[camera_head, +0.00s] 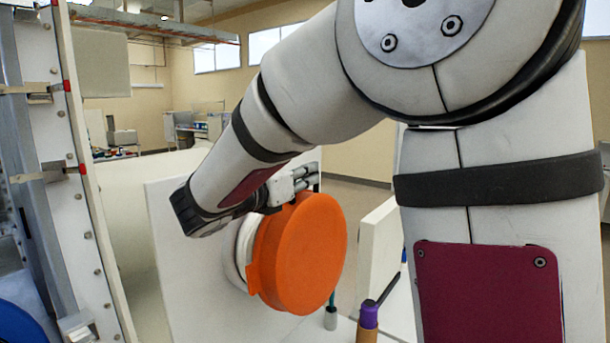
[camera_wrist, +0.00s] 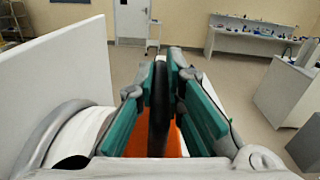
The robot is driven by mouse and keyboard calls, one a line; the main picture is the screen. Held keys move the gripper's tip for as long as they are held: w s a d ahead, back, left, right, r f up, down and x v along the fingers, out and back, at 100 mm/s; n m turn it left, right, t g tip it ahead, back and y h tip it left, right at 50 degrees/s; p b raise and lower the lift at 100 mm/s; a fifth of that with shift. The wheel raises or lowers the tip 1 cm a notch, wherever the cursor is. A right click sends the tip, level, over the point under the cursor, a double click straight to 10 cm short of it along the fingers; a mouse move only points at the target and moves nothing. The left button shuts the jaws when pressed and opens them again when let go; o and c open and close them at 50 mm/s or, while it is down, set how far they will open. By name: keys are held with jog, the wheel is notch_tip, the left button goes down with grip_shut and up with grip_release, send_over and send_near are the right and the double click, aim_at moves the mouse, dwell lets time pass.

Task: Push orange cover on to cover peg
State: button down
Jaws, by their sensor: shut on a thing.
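The orange cover (camera_head: 305,255) is a round, shallow cap standing on edge in the head view. It is in front of a white round collar (camera_head: 238,255) on an upright white panel (camera_head: 170,250); I cannot tell how far the cover sits on it. My gripper (camera_head: 305,180) is at the cover's top rim, shut on it. In the wrist view a dark strip lies between the teal finger pads (camera_wrist: 165,95), with orange of the cover (camera_wrist: 175,142) below. The white collar (camera_wrist: 75,135) shows left of the fingers. No separate cover peg can be made out.
A purple-and-tan handled tool (camera_head: 368,320) and a green-topped item (camera_head: 331,315) stand below right of the cover. A white board (camera_head: 378,245) stands behind them. A framed white wall with red clips (camera_head: 75,170) is at left. Open floor (camera_wrist: 210,60) lies beyond the fingers.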

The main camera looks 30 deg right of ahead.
jog(key=shift+w+a+f+b, duration=0.15)
jog(key=shift+w+a+b, duration=0.45)
jog(key=shift+w, duration=0.65)
jog(key=shift+w+a+f+b, duration=0.2)
jog(key=shift+w+a+b, duration=0.35)
jog(key=shift+w, duration=0.75)
jog(key=shift+w+a+f+b, duration=0.15)
jog(key=shift+w+a+b, duration=0.4)
jog(key=shift+w, duration=0.7)
dwell(2.5)
jog(key=c, duration=1.6)
grip_release()
jog(key=shift+d, duration=0.1)
